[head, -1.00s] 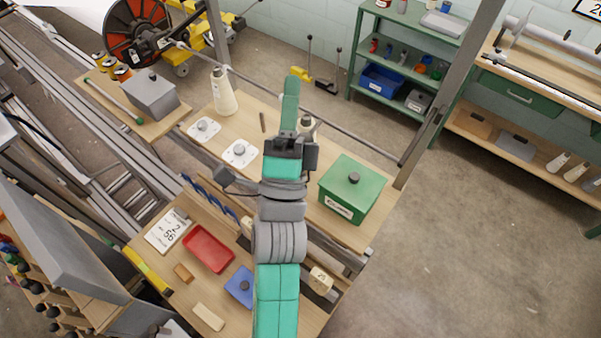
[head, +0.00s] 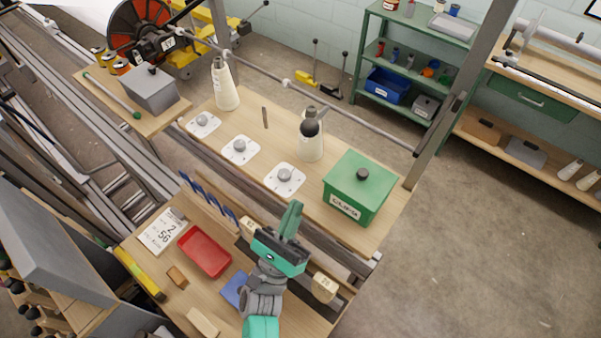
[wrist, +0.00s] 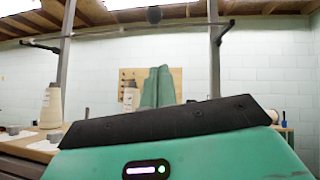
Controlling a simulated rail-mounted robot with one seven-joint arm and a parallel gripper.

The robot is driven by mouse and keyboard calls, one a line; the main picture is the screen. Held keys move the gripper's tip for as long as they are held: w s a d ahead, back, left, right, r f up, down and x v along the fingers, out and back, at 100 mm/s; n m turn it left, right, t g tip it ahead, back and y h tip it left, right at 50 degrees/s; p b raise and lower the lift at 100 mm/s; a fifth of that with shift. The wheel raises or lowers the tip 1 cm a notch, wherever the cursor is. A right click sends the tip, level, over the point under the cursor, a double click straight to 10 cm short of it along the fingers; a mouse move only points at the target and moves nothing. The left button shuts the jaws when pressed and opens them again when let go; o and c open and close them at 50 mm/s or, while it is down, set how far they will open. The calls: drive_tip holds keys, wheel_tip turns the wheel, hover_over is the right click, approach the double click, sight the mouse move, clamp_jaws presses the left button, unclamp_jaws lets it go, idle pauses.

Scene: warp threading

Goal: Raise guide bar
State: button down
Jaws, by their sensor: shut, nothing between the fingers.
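A thin grey rod (head: 355,118), which looks like the guide bar, runs level between two upright posts above the back table. A dark beam with two wooden blocks (head: 323,287) lies lower, along the front bench; I cannot tell for sure which of the two is the guide bar. My gripper (head: 293,216) is above the front bench edge, left of the green box and well short of the rod. Its teal fingers are together and empty. They also show past the black palm in the wrist view (wrist: 157,87).
The back table holds a green lidded box (head: 357,187), white cones (head: 312,145) and white pads (head: 285,179). A red tray (head: 205,250) and a blue piece (head: 234,290) lie on the front bench. A right post (head: 440,120) stands close by. The floor at right is clear.

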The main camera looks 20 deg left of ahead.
drive_tip(key=w+r+p, duration=0.4)
drive_tip(key=w+r, duration=0.3)
drive_tip(key=r, duration=0.3)
drive_tip(key=shift+d+r+p, duration=0.15)
drive_tip(key=shift+d+p, duration=0.15)
drive_tip(key=shift+p, duration=0.1)
